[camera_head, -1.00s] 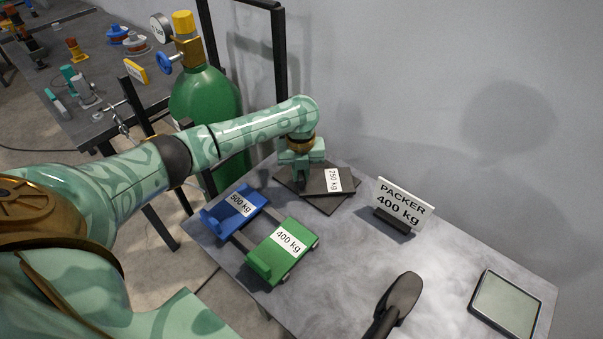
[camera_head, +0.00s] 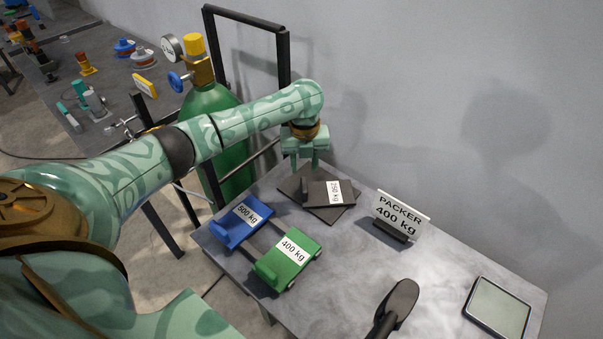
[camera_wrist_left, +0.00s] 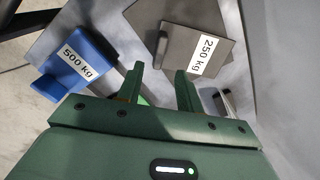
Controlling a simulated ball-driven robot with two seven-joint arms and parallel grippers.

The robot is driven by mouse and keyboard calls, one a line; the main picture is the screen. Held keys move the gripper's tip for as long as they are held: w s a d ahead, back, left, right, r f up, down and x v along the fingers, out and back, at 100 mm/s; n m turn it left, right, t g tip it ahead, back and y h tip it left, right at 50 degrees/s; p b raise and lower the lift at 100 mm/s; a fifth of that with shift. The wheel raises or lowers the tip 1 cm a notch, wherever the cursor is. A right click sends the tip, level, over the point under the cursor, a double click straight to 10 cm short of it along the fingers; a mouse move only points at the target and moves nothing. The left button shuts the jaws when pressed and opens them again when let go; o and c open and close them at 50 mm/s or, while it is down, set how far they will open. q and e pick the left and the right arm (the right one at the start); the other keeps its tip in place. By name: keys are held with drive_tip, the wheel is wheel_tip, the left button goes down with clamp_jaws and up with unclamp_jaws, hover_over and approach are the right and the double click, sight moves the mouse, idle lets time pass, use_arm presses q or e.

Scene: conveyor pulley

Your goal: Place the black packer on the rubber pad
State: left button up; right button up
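The black packer (camera_head: 320,197), labelled 250 kg, lies flat on the dark square rubber pad (camera_head: 288,186) near the wall. Its upright handle stands at its left end. In the left wrist view, the packer (camera_wrist_left: 184,52) rests on the pad (camera_wrist_left: 185,12). My left gripper (camera_head: 305,168) is above the packer's handle end, apart from it. In the left wrist view, its two fingers (camera_wrist_left: 160,86) are spread with nothing between them. My right gripper is not in view.
A blue 500 kg packer (camera_head: 237,222) and a green 400 kg packer (camera_head: 290,262) sit on rails at the table's left edge. A PACKER 400 kg sign (camera_head: 402,213), a black paddle-shaped thing (camera_head: 398,303) and a grey-screened panel (camera_head: 497,307) stand right. A green cylinder (camera_head: 208,115) is behind my arm.

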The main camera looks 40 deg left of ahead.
use_arm(q)
wheel_tip(320, 180, up, 3)
drive_tip(key=shift+r+p, duration=0.2)
drive_tip(key=shift+p, duration=0.3)
idle(1.3)
